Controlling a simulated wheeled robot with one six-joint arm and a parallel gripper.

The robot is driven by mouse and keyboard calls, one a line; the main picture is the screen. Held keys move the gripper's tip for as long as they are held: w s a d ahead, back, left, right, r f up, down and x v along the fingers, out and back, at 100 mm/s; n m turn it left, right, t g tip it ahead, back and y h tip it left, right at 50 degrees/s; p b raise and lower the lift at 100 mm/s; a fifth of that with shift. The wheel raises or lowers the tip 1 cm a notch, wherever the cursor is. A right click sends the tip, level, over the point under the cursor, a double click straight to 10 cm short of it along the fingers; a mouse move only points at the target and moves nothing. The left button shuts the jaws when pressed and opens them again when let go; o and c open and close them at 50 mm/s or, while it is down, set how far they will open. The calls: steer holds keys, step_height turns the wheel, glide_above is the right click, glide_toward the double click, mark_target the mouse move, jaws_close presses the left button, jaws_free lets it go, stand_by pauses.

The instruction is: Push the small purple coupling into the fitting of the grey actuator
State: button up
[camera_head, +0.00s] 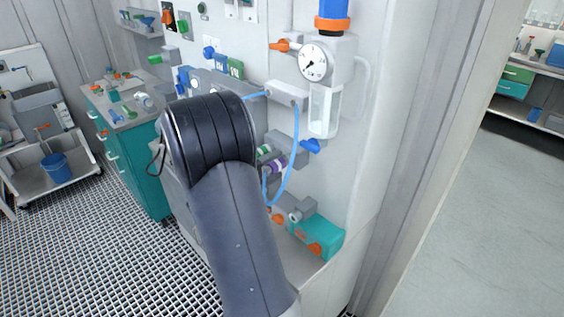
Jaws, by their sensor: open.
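A small purple piece with a pale band (277,165), which looks like the coupling, shows just right of my arm on the white panel. It sits beside grey parts, and its left side is close to my arm's edge. I cannot tell whether it is seated in a fitting. A grey block (285,95) with a blue tube is higher on the panel. Which grey part is the actuator is not clear. My dark arm covers the middle of the view, and my gripper is hidden behind it.
A pressure gauge (314,62) and a clear bowl (323,110) stick out at upper right. A blue tube (292,170) loops down beside the purple piece. A teal block (318,236) lies on the ledge below. A teal cabinet (138,160) stands left; the right floor is clear.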

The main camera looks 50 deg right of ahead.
mark_target(265, 172)
steer(key=shift+b, duration=0.5)
jaws_close()
stand_by(0.7)
steer(key=shift+w+a+b, duration=0.2)
steer(key=shift+a+b, duration=0.25)
steer(key=shift+a, duration=1.05)
steer(key=shift+w+a+b, duration=0.15)
steer(key=shift+a+b, duration=0.25)
steer(key=shift+a, duration=1.05)
steer(key=shift+f, duration=0.1)
